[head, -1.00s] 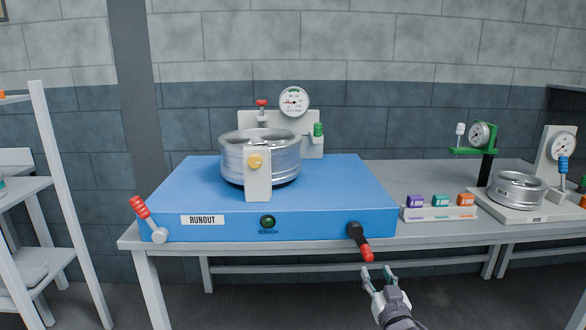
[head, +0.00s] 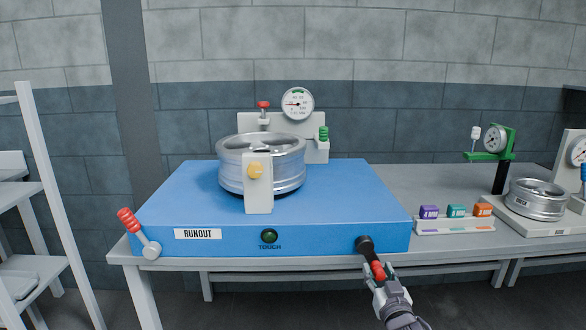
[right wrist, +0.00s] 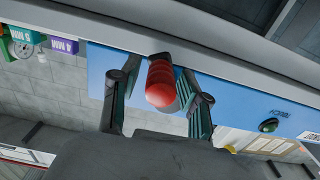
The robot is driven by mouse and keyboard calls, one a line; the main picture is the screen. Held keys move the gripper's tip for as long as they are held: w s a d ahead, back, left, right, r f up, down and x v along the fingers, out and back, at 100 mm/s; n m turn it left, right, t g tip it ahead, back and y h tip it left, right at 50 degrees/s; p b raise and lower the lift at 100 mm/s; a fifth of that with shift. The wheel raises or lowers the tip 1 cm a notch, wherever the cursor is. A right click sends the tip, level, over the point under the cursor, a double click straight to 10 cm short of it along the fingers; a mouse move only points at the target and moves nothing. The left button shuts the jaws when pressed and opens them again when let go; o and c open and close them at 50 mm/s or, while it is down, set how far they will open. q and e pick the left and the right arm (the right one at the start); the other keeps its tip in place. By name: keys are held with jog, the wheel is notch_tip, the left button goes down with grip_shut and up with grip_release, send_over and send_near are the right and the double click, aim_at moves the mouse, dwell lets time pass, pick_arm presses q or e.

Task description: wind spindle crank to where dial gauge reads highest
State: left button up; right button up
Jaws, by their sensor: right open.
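The spindle crank is a black arm (head: 365,246) with a red handle (head: 379,271) at the front right of the blue runout bench (head: 330,200). My right gripper (head: 378,280) is at the red handle. In the right wrist view the handle (right wrist: 162,84) lies between the two open fingers, which stand apart on each side of it. The dial gauge (head: 298,103) stands upright behind the silver wheel (head: 262,165); its needle appears to point left, but the reading is too small to tell. My left gripper is not in view.
A second red-handled lever (head: 138,232) is at the bench's front left. A green button (head: 269,236) is on the front face. Coloured blocks on a tray (head: 455,228) and another wheel (head: 537,199) stand to the right. White shelving (head: 45,200) stands at left.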

jog(key=shift+c, duration=0.4)
grip_shut()
jog(key=shift+a, duration=0.25)
jog(key=shift+a+f, duration=0.2)
jog(key=shift+a, duration=0.2)
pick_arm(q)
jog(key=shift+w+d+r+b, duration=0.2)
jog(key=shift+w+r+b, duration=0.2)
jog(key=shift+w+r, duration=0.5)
pick_arm(e)
jog(key=shift+s+a+f, duration=0.1)
jog(key=shift+a+f, duration=0.05)
jog(key=shift+a, duration=0.95)
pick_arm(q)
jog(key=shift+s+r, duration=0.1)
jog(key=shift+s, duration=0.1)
